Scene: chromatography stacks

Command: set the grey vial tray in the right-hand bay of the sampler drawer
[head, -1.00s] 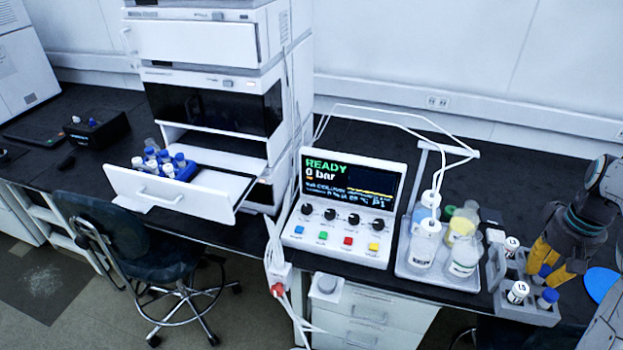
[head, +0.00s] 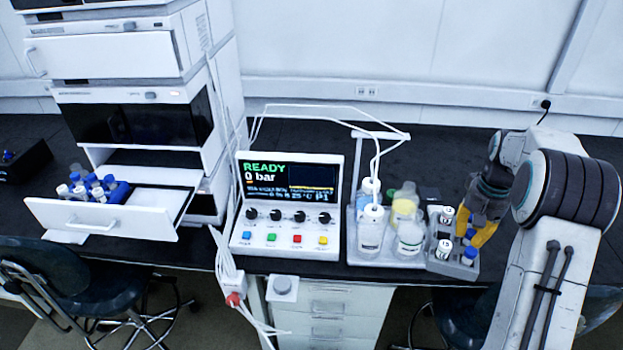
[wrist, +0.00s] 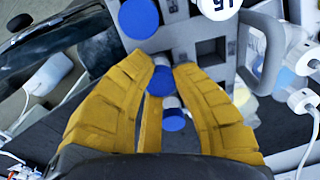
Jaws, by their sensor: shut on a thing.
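The grey vial tray (head: 439,264) is at the right of the bench in the head view, beside the bottle tray. It holds white-capped and blue-capped vials. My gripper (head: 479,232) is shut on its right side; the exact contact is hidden. In the wrist view, the yellow fingers (wrist: 160,72) reach to the grey tray (wrist: 178,38), with blue caps between and near them. I cannot tell whether the tray touches the bench. The sampler drawer (head: 85,222) is pulled out at the left. A blue vial rack (head: 118,192) is in its left part; its right-hand bay (head: 158,203) is empty.
A control box (head: 288,212) reading READY and a bottle tray (head: 385,257) with tubed bottles stand between the grey tray and the drawer. White tubes arch above them. Cables (head: 226,265) hang at the bench front. Chairs (head: 75,285) stand before the bench.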

